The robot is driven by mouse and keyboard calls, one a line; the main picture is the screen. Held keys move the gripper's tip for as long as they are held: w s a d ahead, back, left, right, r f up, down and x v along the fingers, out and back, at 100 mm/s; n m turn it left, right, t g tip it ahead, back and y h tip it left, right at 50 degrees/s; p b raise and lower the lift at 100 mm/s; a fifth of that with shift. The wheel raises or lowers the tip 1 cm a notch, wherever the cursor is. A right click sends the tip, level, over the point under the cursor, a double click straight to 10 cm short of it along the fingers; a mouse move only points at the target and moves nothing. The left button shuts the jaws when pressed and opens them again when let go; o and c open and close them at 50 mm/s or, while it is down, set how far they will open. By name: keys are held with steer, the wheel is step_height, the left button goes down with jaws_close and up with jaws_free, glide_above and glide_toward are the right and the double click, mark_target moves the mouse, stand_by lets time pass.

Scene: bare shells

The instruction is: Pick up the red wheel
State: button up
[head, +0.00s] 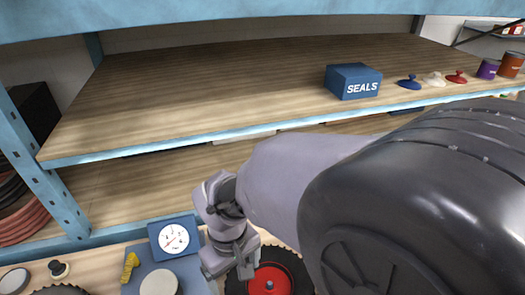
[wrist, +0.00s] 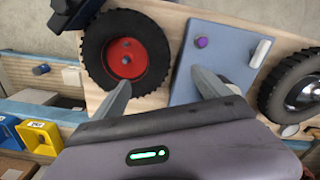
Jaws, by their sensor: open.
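The red wheel has a red hub and a knobbly black tyre. In the head view the red wheel (head: 278,283) lies at the bottom edge, partly cut off, just right of my gripper (head: 236,264). In the wrist view the red wheel (wrist: 122,50) is at the upper left. My gripper (wrist: 162,77) is open there with nothing between its fingers. Its left fingertip overlaps the lower edge of the tyre in the picture; I cannot tell whether they touch. The right fingertip is over a blue plate (wrist: 210,67) beside the wheel.
A wheel with a silver hub (wrist: 305,91) lies right of the blue plate. A gauge (head: 174,238) and a yellow part (head: 130,264) are left of my gripper. A wooden shelf (head: 200,95) with a SEALS box (head: 352,80) and small knobs hangs above.

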steer(key=f+b, duration=0.1)
steer(key=f, duration=0.4)
steer(key=f+b, duration=0.1)
steer(key=f, duration=0.5)
steer(key=f+b, duration=0.1)
steer(key=f, duration=0.4)
steer(key=shift+s+d+f+b, duration=0.15)
steer(key=shift+d+f+b, duration=0.2)
steer(key=shift+d+b, duration=0.05)
steer(key=shift+f, duration=0.35)
steer(key=shift+r, duration=0.1)
jaws_close()
